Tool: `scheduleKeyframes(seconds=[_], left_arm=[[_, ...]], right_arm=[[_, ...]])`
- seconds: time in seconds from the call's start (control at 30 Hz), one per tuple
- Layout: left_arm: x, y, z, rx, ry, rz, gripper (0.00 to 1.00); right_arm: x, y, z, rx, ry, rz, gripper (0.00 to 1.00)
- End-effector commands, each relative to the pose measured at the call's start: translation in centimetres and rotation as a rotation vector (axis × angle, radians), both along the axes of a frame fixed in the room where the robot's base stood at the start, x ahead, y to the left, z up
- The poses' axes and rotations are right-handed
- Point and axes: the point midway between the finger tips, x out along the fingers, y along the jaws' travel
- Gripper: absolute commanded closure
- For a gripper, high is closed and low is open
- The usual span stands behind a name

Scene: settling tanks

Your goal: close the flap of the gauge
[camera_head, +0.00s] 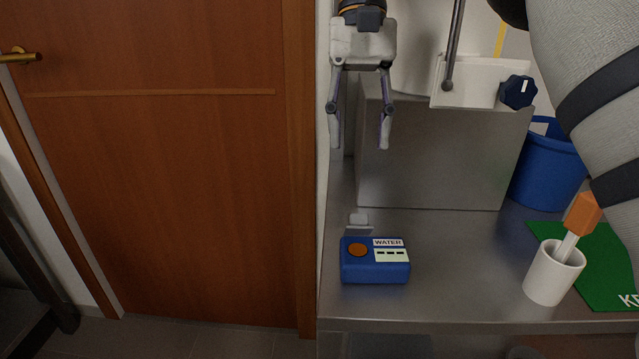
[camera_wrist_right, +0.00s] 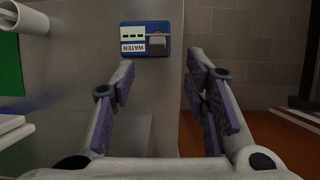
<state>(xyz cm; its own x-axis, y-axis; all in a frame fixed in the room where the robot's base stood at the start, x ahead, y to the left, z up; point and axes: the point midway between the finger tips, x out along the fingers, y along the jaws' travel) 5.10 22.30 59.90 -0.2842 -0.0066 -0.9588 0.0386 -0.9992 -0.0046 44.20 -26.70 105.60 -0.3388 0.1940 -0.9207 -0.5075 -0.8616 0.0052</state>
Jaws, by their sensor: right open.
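The gauge (camera_head: 375,262) is a blue box with an orange round dial and a WATER label, at the front left of the steel counter. A small light grey piece, apparently its flap (camera_head: 358,224), stands up at the back left of the gauge. In the right wrist view the gauge (camera_wrist_right: 132,36) is at the top, with the grey flap (camera_wrist_right: 157,41) beside the label, near the orange dial. My right gripper (camera_head: 358,142) is open and empty, above and behind the gauge, apart from it. In its wrist view the open fingers (camera_wrist_right: 161,62) point toward the gauge. My left gripper is not in view.
A steel block (camera_head: 440,165) stands behind the gauge, below a white fixture with a dark blue knob (camera_head: 517,91). A blue bucket (camera_head: 545,170), a white cup (camera_head: 552,278) with an orange-handled tool, and a green mat (camera_head: 605,265) are right. A wooden door (camera_head: 160,170) is left.

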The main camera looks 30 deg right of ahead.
Motion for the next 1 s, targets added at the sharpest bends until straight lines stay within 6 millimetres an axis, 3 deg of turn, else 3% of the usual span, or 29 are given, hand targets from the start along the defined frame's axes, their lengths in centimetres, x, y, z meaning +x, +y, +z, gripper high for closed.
scheduleKeyframes(seconds=[0.1, 0.23, 0.5, 0.63, 1.0], left_arm=[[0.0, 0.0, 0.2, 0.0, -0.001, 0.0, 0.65], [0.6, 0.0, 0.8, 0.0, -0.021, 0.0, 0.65], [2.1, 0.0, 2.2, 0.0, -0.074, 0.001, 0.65], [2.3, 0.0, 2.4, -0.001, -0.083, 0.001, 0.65], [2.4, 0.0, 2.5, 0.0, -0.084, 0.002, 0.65]], right_arm=[[-0.3, 0.1, 0.0, 0.0, 0.0, -0.001, 0.58], [-1.1, 0.4, -1.6, 0.001, -0.002, 0.0, 0.58], [-3.4, 1.8, -7.8, 0.001, -0.004, 0.0, 0.58], [-3.9, 2.2, -9.9, 0.001, -0.004, -0.001, 0.58], [-4.2, 2.3, -11.0, 0.001, -0.002, -0.002, 0.61]])
